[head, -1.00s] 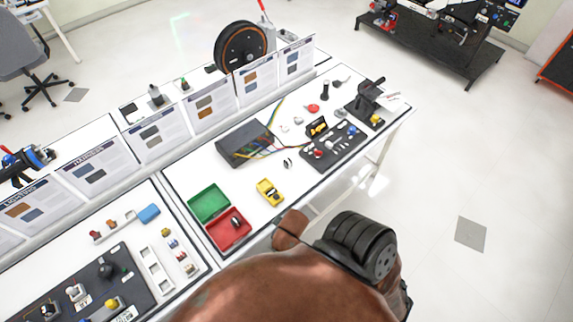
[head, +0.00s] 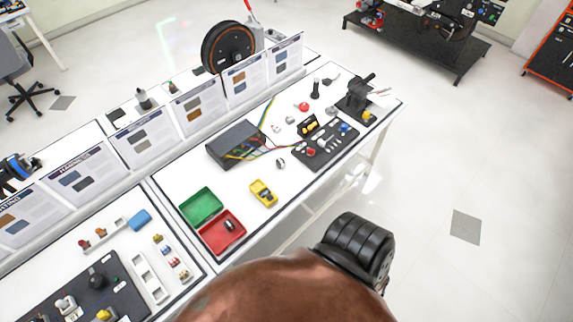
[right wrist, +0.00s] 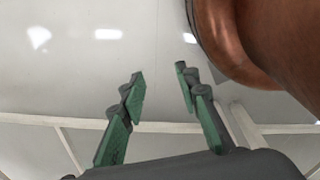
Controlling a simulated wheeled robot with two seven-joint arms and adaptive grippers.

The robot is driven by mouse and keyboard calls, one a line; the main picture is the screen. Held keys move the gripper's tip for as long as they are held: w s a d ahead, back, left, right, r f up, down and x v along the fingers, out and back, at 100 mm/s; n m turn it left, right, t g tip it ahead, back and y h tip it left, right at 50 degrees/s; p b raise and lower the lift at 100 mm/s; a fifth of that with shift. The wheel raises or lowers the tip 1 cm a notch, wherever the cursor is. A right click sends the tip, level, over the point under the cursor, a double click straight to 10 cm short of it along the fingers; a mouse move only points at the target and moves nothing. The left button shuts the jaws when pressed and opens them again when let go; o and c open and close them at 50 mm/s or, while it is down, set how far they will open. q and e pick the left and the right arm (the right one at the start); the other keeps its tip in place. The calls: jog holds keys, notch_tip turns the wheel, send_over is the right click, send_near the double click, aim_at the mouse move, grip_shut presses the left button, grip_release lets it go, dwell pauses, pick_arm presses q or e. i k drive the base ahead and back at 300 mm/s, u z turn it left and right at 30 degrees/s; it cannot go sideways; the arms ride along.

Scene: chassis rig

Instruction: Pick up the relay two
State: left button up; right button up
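No part in view is clearly marked as relay two. A small dark part lies in the red bin (head: 210,241), and I cannot tell if it is a relay. Several small parts (head: 172,257) sit by a white holder on the nearer left table, too small to identify. My right gripper (right wrist: 160,72) shows in the right wrist view with its two green-padded fingers apart and nothing between them. It is over pale floor and a white frame. In the head view my brown arm fills the bottom centre, and neither gripper shows there.
A green bin (head: 201,205) adjoins the red bin. Open floor lies to the right.

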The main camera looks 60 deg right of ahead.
aim_at(281, 163)
jog(key=z, duration=1.75)
